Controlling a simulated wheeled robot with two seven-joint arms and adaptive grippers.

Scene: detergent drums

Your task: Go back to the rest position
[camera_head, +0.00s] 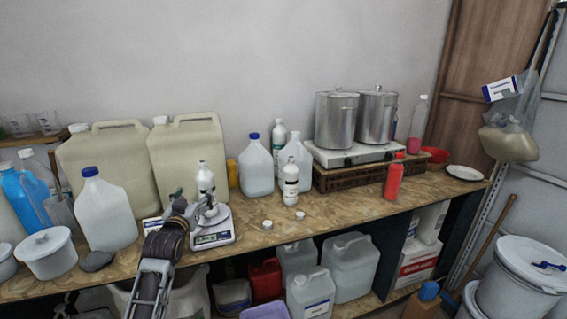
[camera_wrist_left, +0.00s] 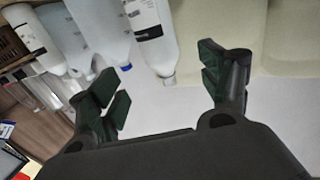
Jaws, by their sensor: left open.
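My left arm comes in from the bottom left of the head view, and its gripper (camera_head: 190,208) is at the kitchen scale, close to a small white bottle that stands upright on it. In the left wrist view the gripper (camera_wrist_left: 168,88) is open, with its two dark green finger pads wide apart and nothing held between them. The small white bottle (camera_head: 205,178) has a dark label and stands on the white scale (camera_head: 213,238). The wrist picture is upside down; a white bottle (camera_wrist_left: 152,38) with a dark label shows beyond the open fingers. My right gripper is not in view.
Large beige canisters (camera_head: 188,155) stand behind the scale. A blue-capped jug (camera_head: 106,215) and a white tub (camera_head: 46,253) stand to its left. Another white bottle (camera_head: 290,185), small cups and a red bottle (camera_head: 393,180) are to the right. The wooden bench (camera_head: 335,205) has bare room right of centre.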

